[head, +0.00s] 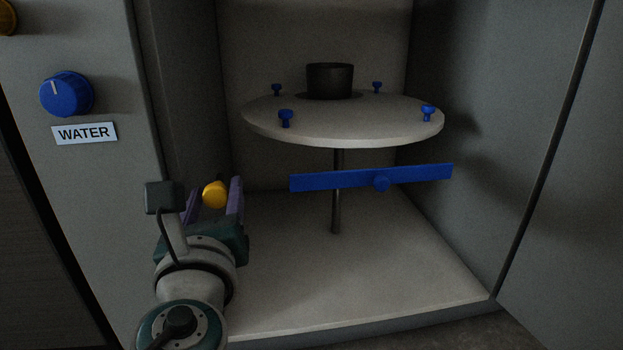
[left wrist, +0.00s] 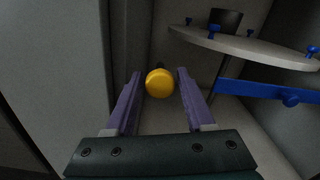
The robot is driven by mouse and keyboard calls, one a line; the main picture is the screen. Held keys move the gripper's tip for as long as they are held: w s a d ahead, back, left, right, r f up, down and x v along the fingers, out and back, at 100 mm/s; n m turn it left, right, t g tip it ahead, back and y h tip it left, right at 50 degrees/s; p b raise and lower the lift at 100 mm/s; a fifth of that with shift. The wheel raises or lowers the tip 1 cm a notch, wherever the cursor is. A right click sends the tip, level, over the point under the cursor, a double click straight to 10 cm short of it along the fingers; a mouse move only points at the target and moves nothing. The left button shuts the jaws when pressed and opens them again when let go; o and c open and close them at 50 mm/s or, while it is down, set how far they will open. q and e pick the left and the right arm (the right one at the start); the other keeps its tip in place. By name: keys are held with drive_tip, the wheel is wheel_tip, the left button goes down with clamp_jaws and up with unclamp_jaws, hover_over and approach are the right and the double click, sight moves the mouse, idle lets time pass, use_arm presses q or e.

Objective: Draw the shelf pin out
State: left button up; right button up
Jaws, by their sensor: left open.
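A yellow round knob (head: 214,194), which looks like the head of the shelf pin, is low at the left side of the cabinet's inside. It also shows in the left wrist view (left wrist: 159,83), with a short dark piece behind it. My left gripper (head: 214,192) is open, its two purple fingers on either side of the knob in the picture. In the left wrist view a gap shows between the knob and each finger (left wrist: 159,88). How deep the knob lies between the fingertips is hard to tell. My right gripper is not in view.
A round pale shelf (head: 390,125) on a dark post carries a black cup (head: 330,80) and several blue pegs (head: 286,117). A blue bar (head: 330,180) with a knob crosses below it. A blue WATER dial (head: 67,94) is at the left. The cabinet floor (head: 380,270) is clear.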

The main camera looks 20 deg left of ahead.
use_arm(q)
drive_tip(key=p+v, duration=0.3)
drive_tip(key=v, duration=0.6)
drive_tip(key=shift+s, duration=0.3)
drive_tip(key=s+a+r+n+g+h+p, duration=0.15)
drive_tip(key=s+r+n+g+p, duration=0.35)
drive_tip(key=r+p, duration=0.7)
drive_tip(key=s+a+r+n+g+p, duration=0.2)
drive_tip(key=r+n+p, duration=0.65)
drive_tip(key=p, duration=0.45)
drive_tip(key=s+a+r+n+g+h+p, duration=0.1)
drive_tip(key=s+a+r+n+g+p, duration=0.25)
drive_tip(key=r+p, duration=0.85)
drive_tip(key=s+d+r+n+h+p, duration=0.2)
drive_tip(key=d+r+n+h+p, duration=0.15)
drive_tip(key=r+p, duration=0.55)
drive_tip(key=s+d+r+n+g+h+p, duration=0.15)
drive_tip(key=d+r+p, duration=0.25)
drive_tip(key=r+p, duration=0.5)
drive_tip(key=s+d+r+n+h+p, duration=0.2)
drive_tip(key=d+r+n+h+p, duration=0.1)
drive_tip(key=r+p, duration=0.6)
wheel_tip(320, 180, up, 34)
drive_tip(key=p, duration=3.4)
drive_tip(key=shift+s+r+y, duration=0.2)
drive_tip(key=shift+r+y, duration=0.05)
drive_tip(key=shift+y, duration=0.1)
